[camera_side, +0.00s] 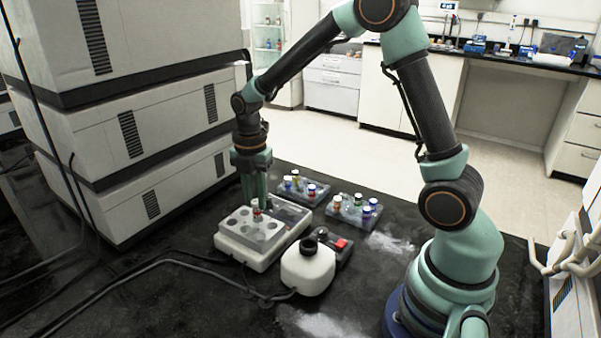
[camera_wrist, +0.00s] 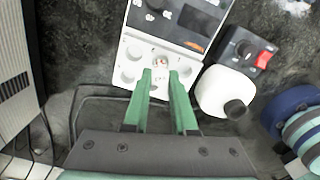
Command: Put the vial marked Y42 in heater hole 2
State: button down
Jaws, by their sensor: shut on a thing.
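My gripper (camera_side: 257,205) points down over the heater block (camera_side: 240,258), a white box with round holes in its pale top. It is shut on a small vial (camera_side: 257,214) with a reddish band and a light top. In the wrist view the green fingers of my gripper (camera_wrist: 160,75) reach the vial (camera_wrist: 160,62), which is at the middle of the heater's hole plate (camera_wrist: 125,86). I cannot tell whether the vial is in a hole or just above one. Its marking and the hole numbers are not readable.
Two grey racks (camera_side: 318,197) (camera_side: 349,222) with several capped vials stand behind the heater. A white bottle with a dark cap (camera_side: 308,272) and a box with a red switch (camera_side: 341,243) stand to its right. Large white stacked units (camera_side: 140,130) rise at the left. Black cables cross the bench.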

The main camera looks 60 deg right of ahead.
jog(key=shift+f, duration=1.15)
dwell(0.9)
jog(key=shift+c, duration=1.6)
grip_release()
jog(key=shift+r, duration=0.15)
jog(key=shift+r, duration=2.9)
